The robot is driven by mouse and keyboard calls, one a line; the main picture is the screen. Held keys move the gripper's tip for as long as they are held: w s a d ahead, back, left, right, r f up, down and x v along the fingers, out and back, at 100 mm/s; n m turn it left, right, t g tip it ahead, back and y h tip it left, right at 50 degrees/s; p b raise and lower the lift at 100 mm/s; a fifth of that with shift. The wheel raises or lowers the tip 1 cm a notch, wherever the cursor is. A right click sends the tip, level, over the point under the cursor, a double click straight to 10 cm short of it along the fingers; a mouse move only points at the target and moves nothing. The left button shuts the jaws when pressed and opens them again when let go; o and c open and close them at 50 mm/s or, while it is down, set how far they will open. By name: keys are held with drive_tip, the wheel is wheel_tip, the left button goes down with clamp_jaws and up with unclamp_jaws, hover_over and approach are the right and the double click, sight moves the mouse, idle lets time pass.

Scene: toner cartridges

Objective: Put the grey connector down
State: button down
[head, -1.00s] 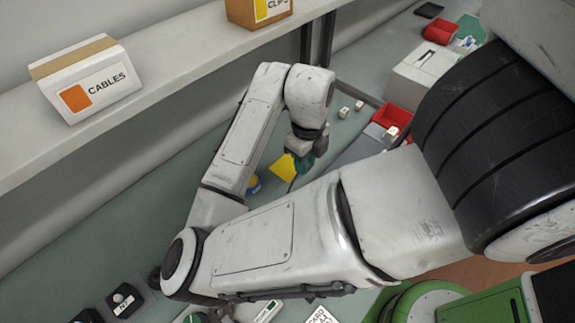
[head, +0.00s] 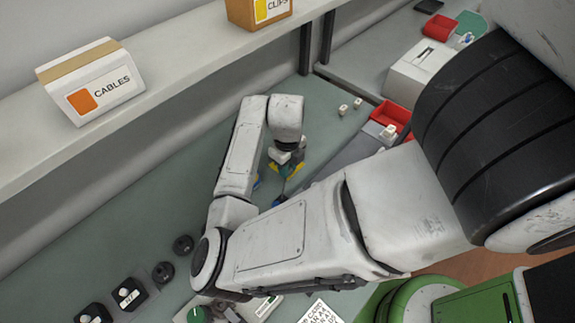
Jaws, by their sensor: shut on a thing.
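My gripper (head: 286,168) is at the end of my bent arm, pointing down over the grey-green bench top. It is small in the head view and its fingers are partly hidden by my wrist. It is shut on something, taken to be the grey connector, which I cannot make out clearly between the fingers. I cannot tell whether the held thing touches the bench.
Two small whitish blocks (head: 343,110) stand on the bench behind right. A red bin (head: 396,114) has a pale block (head: 389,131) at its front. A shelf (head: 190,57) with a cables box (head: 92,82) overhangs the left. Dark knobs (head: 182,244) sit at lower left.

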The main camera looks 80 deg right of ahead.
drive_tip(key=shift+f, duration=0.1)
drive_tip(key=c, duration=1)
unclamp_jaws()
drive_tip(key=shift+o, duration=0.2)
wheel_tip(320, 180, up, 12)
drive_tip(key=p, duration=0.3)
